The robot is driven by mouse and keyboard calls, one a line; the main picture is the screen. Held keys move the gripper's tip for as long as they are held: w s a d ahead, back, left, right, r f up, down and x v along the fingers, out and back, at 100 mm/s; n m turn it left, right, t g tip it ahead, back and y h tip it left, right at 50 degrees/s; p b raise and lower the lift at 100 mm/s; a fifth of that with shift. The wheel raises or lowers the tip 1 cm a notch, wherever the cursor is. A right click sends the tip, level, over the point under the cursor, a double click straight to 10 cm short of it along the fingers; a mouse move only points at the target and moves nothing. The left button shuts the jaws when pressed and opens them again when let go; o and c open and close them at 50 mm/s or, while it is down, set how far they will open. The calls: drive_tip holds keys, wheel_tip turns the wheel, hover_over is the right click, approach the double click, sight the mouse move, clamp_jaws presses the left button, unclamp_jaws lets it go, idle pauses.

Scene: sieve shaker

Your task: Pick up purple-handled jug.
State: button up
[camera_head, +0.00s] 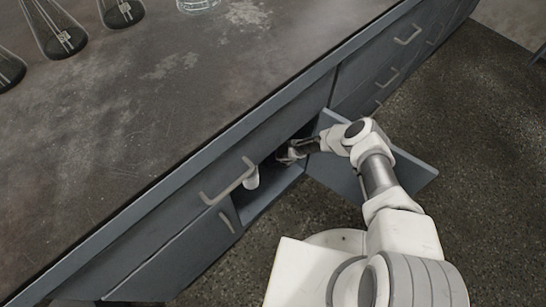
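My arm reaches down from the lower right into an open compartment in the front of the cabinet. My gripper (287,157) is at the compartment's mouth, partly in its shadow. It is small and dark here, so I cannot tell whether its fingers are open or shut. A small white object (252,181) stands at the left side of the opening, left of my gripper and apart from it. No purple handle shows, so I cannot tell whether this is the jug. The inside of the compartment is mostly dark and hidden under the counter.
An open cabinet door (335,178) stands out behind my forearm. A drawer handle (228,183) juts out left of the opening. The dark countertop (130,150) overhangs the compartment and holds glass flasks (62,38) at upper left. The speckled floor (470,150) at right is clear.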

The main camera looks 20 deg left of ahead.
clamp_jaws()
idle(1.4)
